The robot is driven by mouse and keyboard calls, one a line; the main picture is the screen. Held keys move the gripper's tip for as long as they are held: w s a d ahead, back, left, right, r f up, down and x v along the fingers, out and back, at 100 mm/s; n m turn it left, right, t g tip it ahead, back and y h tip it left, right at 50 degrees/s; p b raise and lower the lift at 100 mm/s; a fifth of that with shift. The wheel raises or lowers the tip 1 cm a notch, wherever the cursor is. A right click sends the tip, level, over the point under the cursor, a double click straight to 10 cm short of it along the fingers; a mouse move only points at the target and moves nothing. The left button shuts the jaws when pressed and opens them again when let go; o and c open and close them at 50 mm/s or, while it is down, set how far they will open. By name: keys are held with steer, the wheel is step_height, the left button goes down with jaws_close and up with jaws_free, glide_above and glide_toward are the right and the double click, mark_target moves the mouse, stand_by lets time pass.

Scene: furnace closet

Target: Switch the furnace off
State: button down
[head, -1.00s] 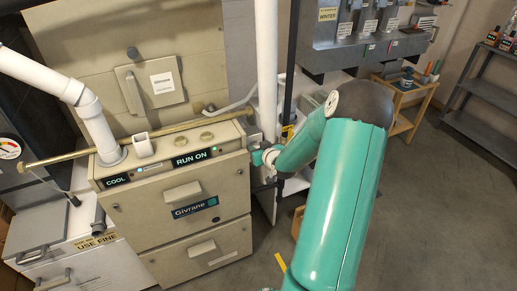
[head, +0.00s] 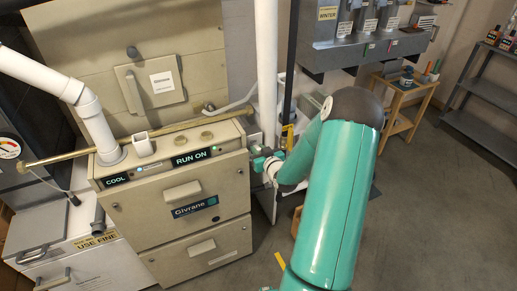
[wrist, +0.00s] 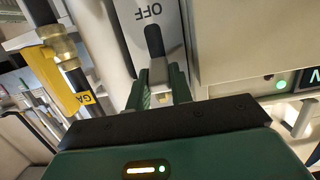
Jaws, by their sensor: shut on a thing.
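The furnace (head: 150,205) is a beige cabinet labelled Givrane, with COOL and RUN ON displays (head: 191,157) lit on its upper front. My gripper (head: 262,163) is at its right side near the top front corner. In the wrist view a grey switch plate (wrist: 172,28) reads OFF, upside down in the picture. A switch lever with a black grip (wrist: 154,42) and a pale base stands on it. My gripper (wrist: 159,82) is shut on the lever, its green fingers on either side of the pale base. The lever's lower part is hidden by my gripper.
A white vertical pipe (head: 267,75) and a dark pipe rise behind my gripper. A yellow tag (wrist: 58,85) and brass fitting (wrist: 62,45) are close to its left in the wrist view.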

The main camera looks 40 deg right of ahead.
steer(key=shift+w+f+t+h, duration=0.1)
steer(key=shift+f+t+h, duration=0.45)
steer(key=shift+t, duration=1)
steer(key=shift+f+t+h, duration=0.3)
steer(key=shift+f+t, duration=0.4)
steer(key=shift+t, duration=0.9)
steer(key=shift+w+f+t+h, duration=0.1)
steer(key=shift+f+t+h, duration=0.45)
steer(key=shift+t, duration=1)
steer(key=shift+f, duration=0.1)
steer(key=c, duration=1.5)
jaws_free()
steer(key=shift+s+f, duration=0.1)
steer(key=v, duration=1.3)
steer(key=shift+s+f, duration=0.2)
